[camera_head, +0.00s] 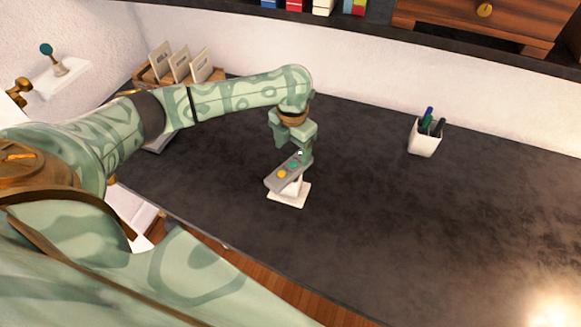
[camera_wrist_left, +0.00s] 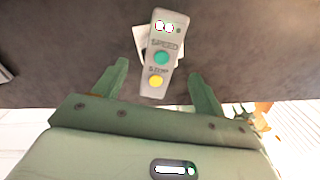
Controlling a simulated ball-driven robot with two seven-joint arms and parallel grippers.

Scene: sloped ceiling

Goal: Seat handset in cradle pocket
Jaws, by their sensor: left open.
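The handset (camera_head: 283,178) is a grey bar with a teal and a yellow button. It lies tilted on the white cradle (camera_head: 289,202) on the dark desk; whether it is fully seated in the pocket I cannot tell. The handset covers most of the cradle. In the left wrist view the handset (camera_wrist_left: 154,84) points toward me, with the white cradle (camera_wrist_left: 141,40) showing behind it. My left gripper (camera_head: 291,150) is open at the handset's upper end. Its fingers stand apart on either side of the handset in the wrist view. My right gripper is not in view.
A white cup with pens (camera_head: 424,139) stands at the back right. A wooden card holder (camera_head: 150,80) stands at the back left, behind my left arm. A dark shelf (camera_head: 400,32) with a wooden drawer runs along the back. The right and front of the desk are clear.

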